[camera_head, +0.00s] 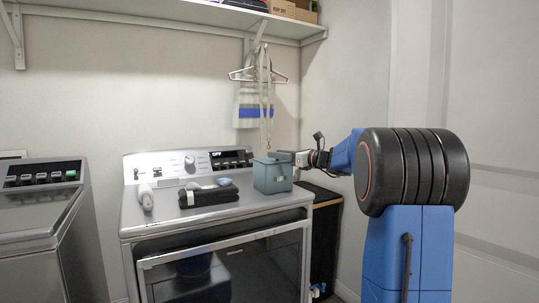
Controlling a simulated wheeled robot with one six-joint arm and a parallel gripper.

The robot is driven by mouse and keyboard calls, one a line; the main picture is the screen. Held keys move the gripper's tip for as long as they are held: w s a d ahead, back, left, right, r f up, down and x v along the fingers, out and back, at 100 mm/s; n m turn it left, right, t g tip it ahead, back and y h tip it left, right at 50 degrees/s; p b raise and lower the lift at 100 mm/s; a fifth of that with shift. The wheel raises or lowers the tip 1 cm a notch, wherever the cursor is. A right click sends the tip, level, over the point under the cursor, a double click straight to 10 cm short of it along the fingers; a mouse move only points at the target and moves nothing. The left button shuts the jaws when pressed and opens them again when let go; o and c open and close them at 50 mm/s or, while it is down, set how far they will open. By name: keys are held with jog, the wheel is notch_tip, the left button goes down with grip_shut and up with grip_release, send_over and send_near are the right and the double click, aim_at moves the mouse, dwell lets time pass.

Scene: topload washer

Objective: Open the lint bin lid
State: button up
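The lint bin (272,177) is a small blue-grey box standing on the right end of the dryer-like machine's top. Its lid (266,159) lies on top and looks closed or nearly so; the right part of its edge is hard to see behind my gripper. My gripper (289,156) reaches in from the right, with its tip at the upper right edge of the bin, at lid height. I cannot tell whether it touches the lid. The fingers are too small to tell open from shut.
A front-glass machine (128,216) carries the bin, folded dark cloths (208,196) and a white bottle-like item (146,197). Another washer (38,215) stands at the left. Hangers with a striped bag (252,108) hang behind the bin. A dark hamper (322,235) stands at the right.

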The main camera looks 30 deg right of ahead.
aim_at(270, 159)
jog(key=shift+x, duration=2.5)
jog(key=shift+c, duration=0.6)
grip_shut()
